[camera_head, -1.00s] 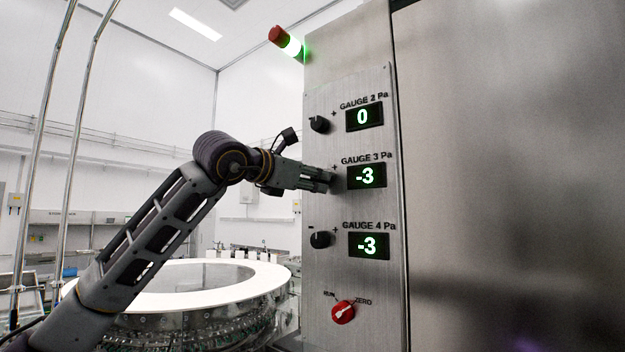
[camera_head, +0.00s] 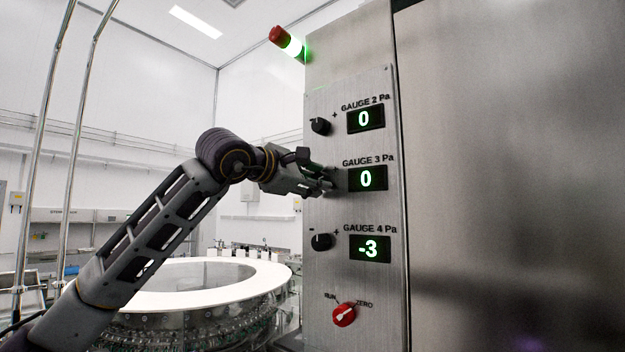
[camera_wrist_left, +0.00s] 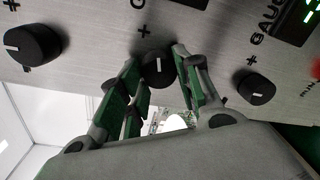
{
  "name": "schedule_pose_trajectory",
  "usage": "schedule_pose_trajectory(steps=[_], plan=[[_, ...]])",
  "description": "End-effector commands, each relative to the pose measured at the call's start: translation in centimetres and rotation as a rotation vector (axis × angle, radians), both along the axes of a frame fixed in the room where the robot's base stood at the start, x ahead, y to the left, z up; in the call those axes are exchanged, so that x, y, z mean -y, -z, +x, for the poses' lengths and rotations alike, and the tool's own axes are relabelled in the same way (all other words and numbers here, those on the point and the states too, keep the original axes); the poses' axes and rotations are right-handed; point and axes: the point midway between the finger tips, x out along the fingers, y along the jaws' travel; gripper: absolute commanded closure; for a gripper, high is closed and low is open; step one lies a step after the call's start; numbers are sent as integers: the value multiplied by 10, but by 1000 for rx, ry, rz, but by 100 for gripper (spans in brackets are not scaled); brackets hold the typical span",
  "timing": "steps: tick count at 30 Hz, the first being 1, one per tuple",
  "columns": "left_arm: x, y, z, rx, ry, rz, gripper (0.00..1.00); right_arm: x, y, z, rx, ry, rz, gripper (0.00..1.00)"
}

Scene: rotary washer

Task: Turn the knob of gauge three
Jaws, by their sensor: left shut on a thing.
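The gauge three display (camera_head: 367,179) on the steel panel reads 0. Its black knob is hidden behind my gripper in the head view. In the left wrist view the black knob (camera_wrist_left: 158,68) with a white mark sits between my left fingers. My left gripper (camera_head: 326,181) is at the panel beside the gauge three display, shut on this knob. It also shows in the left wrist view (camera_wrist_left: 157,75), with green-padded fingers on either side of the knob. My right gripper is in neither view.
Above is the gauge 2 knob (camera_head: 320,126), its display (camera_head: 365,118) reading 0. Below is the gauge 4 knob (camera_head: 321,242), its display (camera_head: 369,248) reading -3. A red RUN/ZERO switch (camera_head: 344,315) sits lower. A round white-rimmed machine (camera_head: 165,299) stands left of the panel.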

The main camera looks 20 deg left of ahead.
Motion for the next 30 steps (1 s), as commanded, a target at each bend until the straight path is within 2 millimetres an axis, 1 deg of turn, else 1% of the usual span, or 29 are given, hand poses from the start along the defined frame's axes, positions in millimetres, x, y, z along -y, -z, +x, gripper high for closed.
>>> schedule_pose_trajectory(steps=[6, 18, 19, 23, 24, 30], plan=[[0, -1, -1, 19, 1, 42, 90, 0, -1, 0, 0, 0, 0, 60], [0, -1, -1, 20, 0, 47, 90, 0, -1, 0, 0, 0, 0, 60], [0, -1, -1, 20, 0, 47, 63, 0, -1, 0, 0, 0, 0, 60], [0, -1, 0, 19, 1, 47, 46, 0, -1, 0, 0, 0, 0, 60], [0, -1, 0, 19, 1, 47, 45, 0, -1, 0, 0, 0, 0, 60], [0, 0, 0, 17, 0, 47, 45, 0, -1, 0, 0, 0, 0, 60]])
